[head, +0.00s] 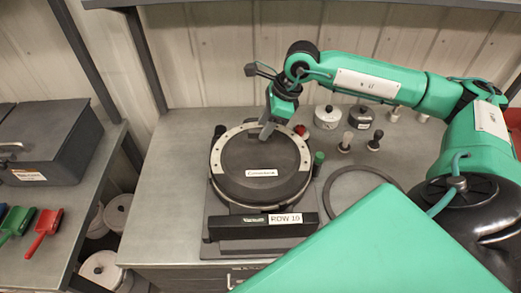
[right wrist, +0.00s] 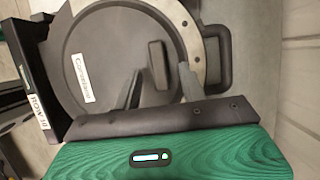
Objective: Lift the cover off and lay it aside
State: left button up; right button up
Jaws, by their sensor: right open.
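The round dark grey cover (head: 245,157) with a white label lies on the seed meter (head: 263,222), inside a pale metal ring (head: 303,150). The meter's front bar carries a "ROW 10" label. My right gripper (head: 262,132) is above the far part of the cover, fingers pointing down. In the right wrist view the cover (right wrist: 100,45) fills much of the picture, and a raised dark grip block (right wrist: 158,62) stands on it. The open fingers (right wrist: 160,85) appear on either side of that block, with gaps; contact cannot be told. My left gripper is not in view.
A dark ring (head: 365,190) lies on the bench right of the meter. Small knobs (head: 375,140) and round canisters (head: 327,117) stand behind it. A dark box (head: 45,145) and coloured scoops (head: 43,232) are on the left bench. The bench left of the meter (head: 170,180) is clear.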

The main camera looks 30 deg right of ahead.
jog(key=shift+w+a+f, duration=0.1)
jog(key=shift+a+f, duration=0.05)
jog(key=shift+f, duration=0.45)
grip_shut()
jog(key=shift+r, duration=0.1)
notch_tip(320, 180, up, 10)
jog(key=b, duration=0.2)
